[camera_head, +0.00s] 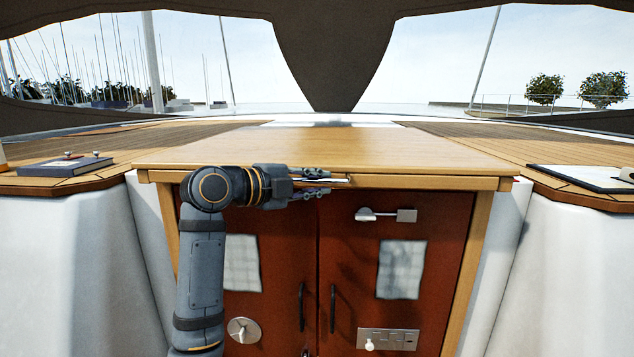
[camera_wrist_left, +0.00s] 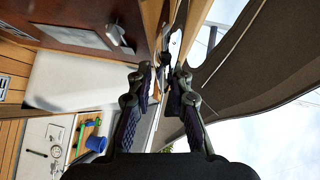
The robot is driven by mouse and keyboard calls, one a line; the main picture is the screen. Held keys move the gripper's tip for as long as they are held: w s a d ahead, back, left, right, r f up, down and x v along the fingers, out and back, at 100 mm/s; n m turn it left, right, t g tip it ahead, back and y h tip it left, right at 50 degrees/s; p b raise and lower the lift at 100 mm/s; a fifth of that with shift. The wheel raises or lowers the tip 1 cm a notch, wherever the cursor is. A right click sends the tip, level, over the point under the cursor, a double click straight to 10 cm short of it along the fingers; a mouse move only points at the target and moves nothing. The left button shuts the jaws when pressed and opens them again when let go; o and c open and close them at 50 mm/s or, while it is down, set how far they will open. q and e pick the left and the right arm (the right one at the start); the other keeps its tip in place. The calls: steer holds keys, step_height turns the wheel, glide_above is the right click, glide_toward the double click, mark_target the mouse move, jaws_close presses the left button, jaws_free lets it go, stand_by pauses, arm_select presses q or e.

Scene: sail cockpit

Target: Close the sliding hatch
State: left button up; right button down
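The sliding hatch (camera_head: 330,150) is a flat light-wood board over the cabin entrance, with its front edge towards me. A thin light strip (camera_head: 335,181), which may be its handle, lies along this edge. My left gripper (camera_head: 318,182) comes in from the left and lies level at the front edge, with its fingers above and below the strip. In the left wrist view the fingertips (camera_wrist_left: 166,72) stand a little apart with a narrow gap between them. I cannot tell whether they touch the strip. My right gripper is in neither view.
Two red-brown doors (camera_head: 290,260) with dark handles stand under the hatch. A dark book (camera_head: 65,167) lies on the left bench, a white-and-dark flat item (camera_head: 585,178) on the right one. A dark canopy (camera_head: 335,50) hangs overhead. A blue cup (camera_wrist_left: 96,144) shows in the wrist view.

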arm_select(q)
steer(key=shift+s+r, duration=0.15)
steer(key=shift+s, duration=0.05)
steer(key=v, duration=1.2)
